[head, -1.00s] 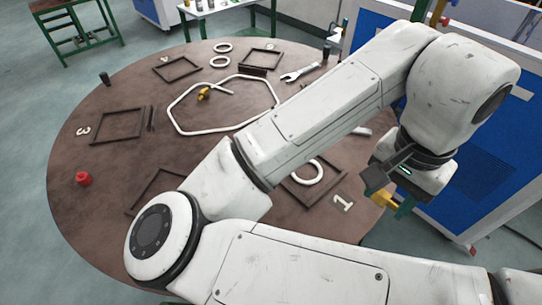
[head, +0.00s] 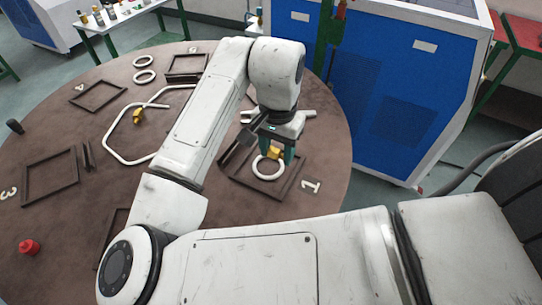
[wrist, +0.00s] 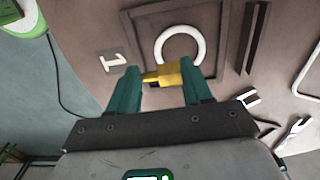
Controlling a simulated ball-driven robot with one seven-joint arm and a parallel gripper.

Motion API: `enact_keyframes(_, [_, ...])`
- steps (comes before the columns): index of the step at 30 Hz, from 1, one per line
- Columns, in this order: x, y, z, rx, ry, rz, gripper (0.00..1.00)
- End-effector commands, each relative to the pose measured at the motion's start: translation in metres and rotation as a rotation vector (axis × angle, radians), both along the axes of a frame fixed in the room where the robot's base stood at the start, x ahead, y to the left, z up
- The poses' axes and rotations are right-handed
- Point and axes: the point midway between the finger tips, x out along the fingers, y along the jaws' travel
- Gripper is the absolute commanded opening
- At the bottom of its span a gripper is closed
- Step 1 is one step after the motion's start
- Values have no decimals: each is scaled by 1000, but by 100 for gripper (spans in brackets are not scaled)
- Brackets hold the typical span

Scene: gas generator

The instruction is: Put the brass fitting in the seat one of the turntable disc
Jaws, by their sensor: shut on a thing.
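My gripper (head: 273,155) has green fingers and is shut on the yellow brass fitting (wrist: 163,73). The fitting also shows between the fingers in the head view (head: 274,152). The gripper is over seat one, a dark square frame (head: 243,186) beside a white numeral 1 (head: 310,187). A white ring (head: 268,168) lies inside this frame, and it also shows just past the fitting in the wrist view (wrist: 180,46). I cannot tell the fitting's height above the disc. The brown turntable disc (head: 210,240) lies below. My arm hides part of it.
A second yellow fitting (head: 138,116) lies within a loop of white tubing (head: 107,146). A blue cabinet (head: 400,90) stands close behind the disc's right edge.

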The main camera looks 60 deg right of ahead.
Motion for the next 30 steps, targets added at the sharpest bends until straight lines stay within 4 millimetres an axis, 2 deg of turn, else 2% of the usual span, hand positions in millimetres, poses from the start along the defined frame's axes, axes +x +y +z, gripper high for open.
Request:
enact_keyframes(3, [10,-5,-13,0,1,0,12])
enact_keyframes(10, [21,-10,-28,2,1,0,12])
enact_keyframes(16, [20,-10,-52,0,0,0,12])
enact_keyframes(23, [20,-10,-58,0,-1,-1,12])
enact_keyframes(24, [20,-10,-58,0,-1,-1,50])
enact_keyframes(30, [20,-10,-58,0,-1,-1,69])
